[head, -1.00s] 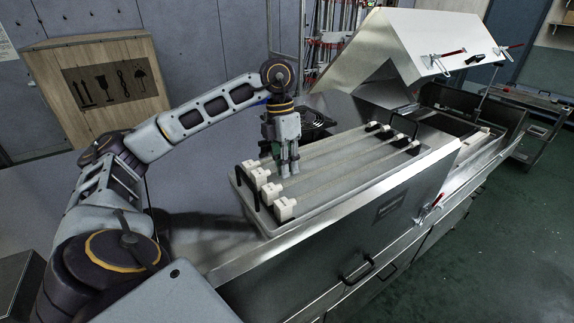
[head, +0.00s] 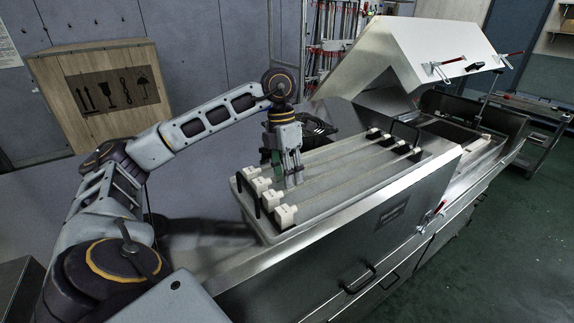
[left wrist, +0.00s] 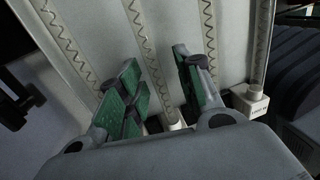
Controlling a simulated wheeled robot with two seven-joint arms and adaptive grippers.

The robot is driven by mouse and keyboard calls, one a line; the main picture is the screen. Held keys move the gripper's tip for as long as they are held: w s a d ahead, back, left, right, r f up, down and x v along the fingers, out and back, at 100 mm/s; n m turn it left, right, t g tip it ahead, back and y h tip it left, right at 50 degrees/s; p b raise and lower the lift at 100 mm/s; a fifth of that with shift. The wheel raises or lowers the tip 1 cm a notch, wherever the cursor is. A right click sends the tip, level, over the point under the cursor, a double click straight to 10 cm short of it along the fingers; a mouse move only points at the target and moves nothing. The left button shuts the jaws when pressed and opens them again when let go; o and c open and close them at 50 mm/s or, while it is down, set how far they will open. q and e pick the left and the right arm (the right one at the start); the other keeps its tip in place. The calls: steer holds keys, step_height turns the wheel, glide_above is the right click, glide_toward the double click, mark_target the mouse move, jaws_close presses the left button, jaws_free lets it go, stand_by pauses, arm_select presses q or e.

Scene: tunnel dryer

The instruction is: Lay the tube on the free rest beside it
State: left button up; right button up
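Several long, thin tubes (head: 350,177) lie side by side along a pale tray (head: 325,217), with white end blocks (head: 285,214) at their near ends. In the left wrist view, coils show in some tubes (left wrist: 66,38). My left gripper (head: 293,183) points down over the tray near the white blocks. In the left wrist view its green-padded fingers (left wrist: 160,90) stand apart, with a tube (left wrist: 150,62) running between them. I see no contact with that tube. I cannot make out which rest is free. My right gripper is not in view.
The tray sits on a steel machine (head: 390,215) with a raised white hood (head: 385,55) behind it. Dark handles (head: 404,127) stand up at the tray's ends. A wooden crate (head: 100,95) stands at the back left. A dark basket (head: 318,128) lies behind the gripper.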

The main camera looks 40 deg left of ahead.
arm_select(q)
steer(key=shift+r, duration=0.15)
step_height(320, 180, up, 7)
steer(key=a, duration=0.1)
steer(key=shift+w, duration=0.25)
stand_by(0.5)
steer(key=shift+a+r, duration=0.3)
steer(key=shift+r, duration=0.3)
steer(key=shift+r, duration=0.3)
steer(key=shift+w+a+r, duration=0.1)
steer(key=shift+a+r, duration=0.1)
steer(key=shift+r, duration=0.5)
steer(key=shift+a+r, duration=0.15)
steer(key=shift+r, duration=0.5)
steer(key=shift+d+f, duration=0.1)
stand_by(1.1)
